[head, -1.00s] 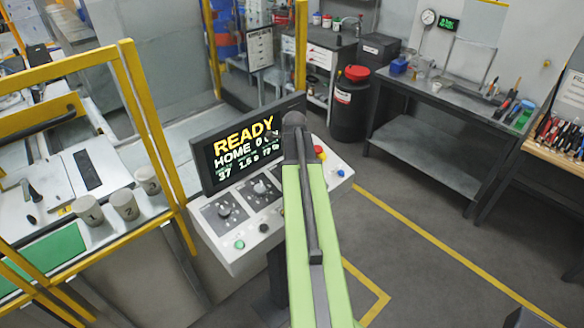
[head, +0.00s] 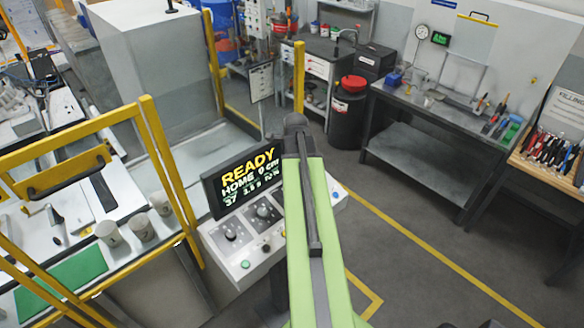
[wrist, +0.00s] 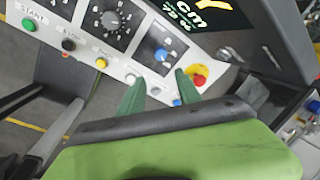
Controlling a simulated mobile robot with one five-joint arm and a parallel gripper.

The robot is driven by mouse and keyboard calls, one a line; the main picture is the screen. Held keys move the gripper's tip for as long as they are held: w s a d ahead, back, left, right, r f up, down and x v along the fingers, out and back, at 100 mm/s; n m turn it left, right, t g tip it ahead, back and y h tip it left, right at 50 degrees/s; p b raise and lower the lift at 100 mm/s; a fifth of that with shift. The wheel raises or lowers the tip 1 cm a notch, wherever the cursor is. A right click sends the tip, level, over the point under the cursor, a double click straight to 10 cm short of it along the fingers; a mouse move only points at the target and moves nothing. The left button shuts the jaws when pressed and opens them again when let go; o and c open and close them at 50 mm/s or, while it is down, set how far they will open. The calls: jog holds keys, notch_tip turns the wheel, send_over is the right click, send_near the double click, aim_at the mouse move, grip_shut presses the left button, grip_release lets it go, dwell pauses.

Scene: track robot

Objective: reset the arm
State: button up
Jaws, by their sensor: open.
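My green arm reaches forward over the control console (head: 228,262) in the head view; its dark far joint ends beside the console's screen. My gripper is hidden in the head view. In the wrist view my gripper (wrist: 160,92) shows two dark green fingers, apart, with nothing between them. I cannot tell whether the fingertips touch the panel.
The console screen (head: 243,178) reads READY and HOME. Left are a yellow guard frame (head: 155,150), several cups (head: 108,232) and a large grey block (head: 155,75). Right are a metal workbench (head: 450,115) and a tool table (head: 548,160). The floor (head: 420,265) between is open.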

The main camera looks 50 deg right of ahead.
dwell(0.4)
jog(key=w+a+n+y, duration=0.1)
jog(key=w+a+n, duration=0.2)
jog(key=a+n, duration=0.85)
jog(key=w+a+n+g, duration=0.1)
jog(key=w+a+n, duration=0.35)
jog(key=a, duration=1.15)
jog(key=w+a+n+y, duration=0.1)
jog(key=a+n, duration=0.9)
jog(key=a, duration=0.3)
jog(key=s+a+f+b, duration=0.1)
jog(key=f+b, duration=1.1)
jog(key=s+a+f+n+g+b, duration=0.1)
jog(key=s+f+b, duration=0.1)
jog(key=f+b, duration=1)
jog(key=shift+a+f, duration=0.4)
jog(key=shift+f, duration=0.15)
jog(key=shift+c, duration=0.5)
